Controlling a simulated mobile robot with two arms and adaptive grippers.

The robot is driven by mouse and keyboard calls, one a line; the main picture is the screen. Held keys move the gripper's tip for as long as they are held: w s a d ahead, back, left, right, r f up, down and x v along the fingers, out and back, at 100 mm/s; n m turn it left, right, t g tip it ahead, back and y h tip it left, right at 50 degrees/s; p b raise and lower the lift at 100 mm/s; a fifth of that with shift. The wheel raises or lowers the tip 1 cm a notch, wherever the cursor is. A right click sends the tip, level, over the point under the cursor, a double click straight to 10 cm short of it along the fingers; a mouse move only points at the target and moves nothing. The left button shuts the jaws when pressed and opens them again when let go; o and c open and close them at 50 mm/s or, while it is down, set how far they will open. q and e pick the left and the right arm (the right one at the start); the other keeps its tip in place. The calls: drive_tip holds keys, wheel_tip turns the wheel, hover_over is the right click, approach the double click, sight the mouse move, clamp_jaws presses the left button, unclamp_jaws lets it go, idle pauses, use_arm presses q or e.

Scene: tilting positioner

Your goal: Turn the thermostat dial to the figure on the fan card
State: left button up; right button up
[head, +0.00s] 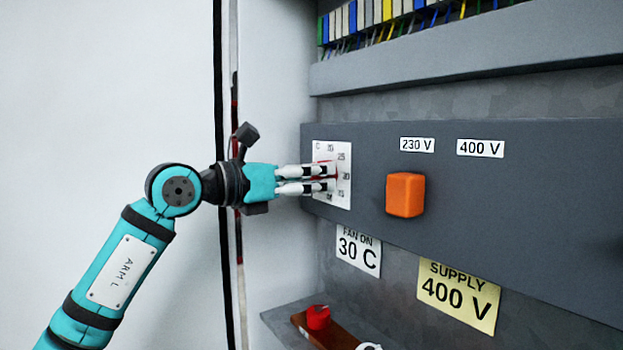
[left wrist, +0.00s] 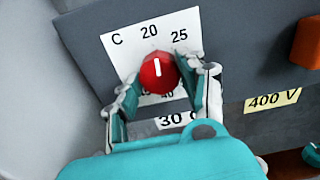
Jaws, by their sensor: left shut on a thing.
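The thermostat dial is a red knob (left wrist: 158,71) with a white line on a white scale plate (left wrist: 121,43). In the left wrist view the line is near vertical; I cannot tell which end is the pointer. The figures 20 and 25 show above the knob; lower ones are partly hidden. My left gripper (head: 333,179) is shut on the knob, one finger on each side, and hides most of it in the head view. The fan card (head: 358,250), below the plate, reads FAN ON 30 C. My right gripper is not in view.
An orange block-shaped knob (head: 405,194) juts out right of the scale plate, below labels 230 V (head: 417,145) and 400 V (head: 480,148). A yellow supply card (head: 458,296) reads 400 V. A red part (head: 318,317) stands on a brown strip lower down.

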use_arm(q)
drive_tip(key=shift+m+b, duration=1.25)
drive_tip(key=shift+m, duration=6.85)
drive_tip(key=o, duration=1.2)
drive_tip(key=v, duration=1.2)
drive_tip(key=shift+a, duration=0.1)
